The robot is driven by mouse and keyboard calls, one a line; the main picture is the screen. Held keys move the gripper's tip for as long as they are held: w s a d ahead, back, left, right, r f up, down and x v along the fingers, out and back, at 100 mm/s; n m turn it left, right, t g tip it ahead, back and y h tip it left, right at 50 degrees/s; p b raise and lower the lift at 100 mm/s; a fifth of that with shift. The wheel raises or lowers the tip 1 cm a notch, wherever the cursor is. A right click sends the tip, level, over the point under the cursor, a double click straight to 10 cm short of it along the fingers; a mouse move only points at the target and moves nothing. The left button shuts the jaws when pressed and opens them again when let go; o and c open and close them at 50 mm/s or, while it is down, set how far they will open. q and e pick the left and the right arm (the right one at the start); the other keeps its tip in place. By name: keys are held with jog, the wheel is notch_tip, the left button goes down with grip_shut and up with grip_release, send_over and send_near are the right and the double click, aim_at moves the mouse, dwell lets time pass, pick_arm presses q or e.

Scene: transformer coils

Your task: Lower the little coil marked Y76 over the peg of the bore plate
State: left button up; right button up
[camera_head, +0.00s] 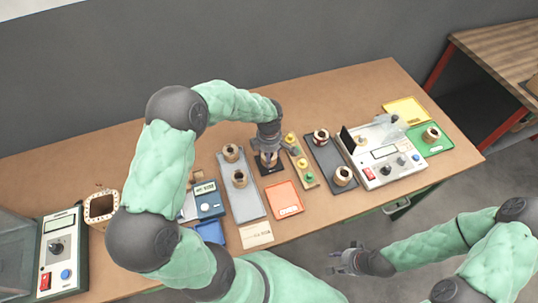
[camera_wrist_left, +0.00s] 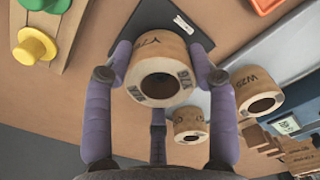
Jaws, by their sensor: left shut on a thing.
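The little coil marked Y76 (camera_wrist_left: 158,75) is a pale wooden ring with a dark hole. My left gripper (camera_wrist_left: 160,75) is shut on it, with purple fingers on both sides. In the head view the left gripper (camera_head: 268,150) points down over the dark bore plate (camera_head: 263,170), the coil (camera_head: 267,160) between its fingers. The plate also shows beyond the coil in the left wrist view (camera_wrist_left: 190,25). The peg is hidden, and I cannot tell whether the coil is around it. My right gripper (camera_head: 346,262) is empty, fingers apart, off the table's front edge.
A grey tray (camera_head: 247,207) with two coils, one marked W75 (camera_wrist_left: 258,92), lies left of the plate. A wooden strip (camera_head: 307,177) with yellow and green pieces is close on the right. An orange tray (camera_head: 285,198) lies in front. A dark tray (camera_head: 327,160) and a meter box stand further right.

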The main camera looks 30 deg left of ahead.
pick_arm(q)
jog(key=shift+f, duration=0.1)
jog(key=shift+f+b, duration=0.25)
jog(key=shift+b, duration=0.15)
jog(key=o, duration=1.3)
jog(key=shift+o, duration=0.2)
jog(key=o, duration=0.3)
jog(key=shift+r, duration=0.1)
jog(key=shift+r+p, duration=2.6)
jog(key=shift+r, duration=1.75)
